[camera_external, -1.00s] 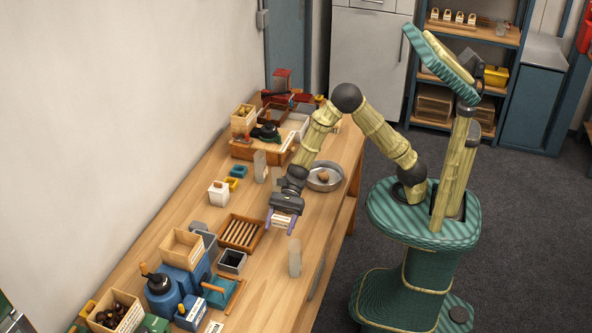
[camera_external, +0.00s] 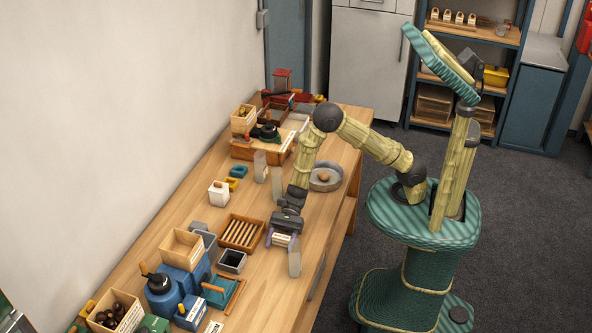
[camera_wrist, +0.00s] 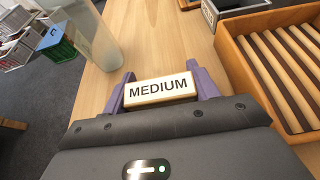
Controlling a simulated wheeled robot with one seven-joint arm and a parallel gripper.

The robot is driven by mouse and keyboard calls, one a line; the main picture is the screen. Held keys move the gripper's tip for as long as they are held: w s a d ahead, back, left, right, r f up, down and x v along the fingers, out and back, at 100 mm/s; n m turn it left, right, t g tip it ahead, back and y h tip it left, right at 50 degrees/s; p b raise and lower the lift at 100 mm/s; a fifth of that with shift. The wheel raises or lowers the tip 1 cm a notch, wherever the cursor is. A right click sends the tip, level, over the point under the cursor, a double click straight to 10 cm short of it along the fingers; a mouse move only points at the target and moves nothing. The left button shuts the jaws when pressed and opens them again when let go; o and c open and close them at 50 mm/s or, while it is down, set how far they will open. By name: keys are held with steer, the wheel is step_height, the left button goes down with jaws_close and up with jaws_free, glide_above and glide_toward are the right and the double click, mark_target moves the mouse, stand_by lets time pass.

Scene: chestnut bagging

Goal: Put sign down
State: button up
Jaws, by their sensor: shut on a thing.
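The sign (camera_wrist: 160,90) is a small pale wooden block with "MEDIUM" in black letters. It sits between the two purple fingers of my gripper (camera_wrist: 163,88) in the wrist view, with a finger at each end. My gripper is shut on it. In the outside view the sign (camera_external: 281,240) shows pale under my gripper (camera_external: 282,241), over the bench between the slatted tray and a clear upright container. I cannot tell whether the sign touches the bench top.
The slatted wooden tray (camera_external: 241,233) lies left of my gripper; it also shows in the wrist view (camera_wrist: 243,60). The clear container (camera_external: 294,258) stands close on the right. A round metal pan (camera_external: 325,177) is behind. Bare bench top (camera_external: 262,290) lies in front.

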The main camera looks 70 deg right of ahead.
steer(key=shift+f, duration=0.15)
steer(key=o, duration=0.9)
steer(key=shift+o, duration=0.2)
steer(key=shift+r, duration=0.3)
steer(key=v, duration=1.2)
steer(key=shift+f+b, duration=0.15)
steer(key=shift+b, duration=0.2)
steer(key=shift+s+d, duration=0.1)
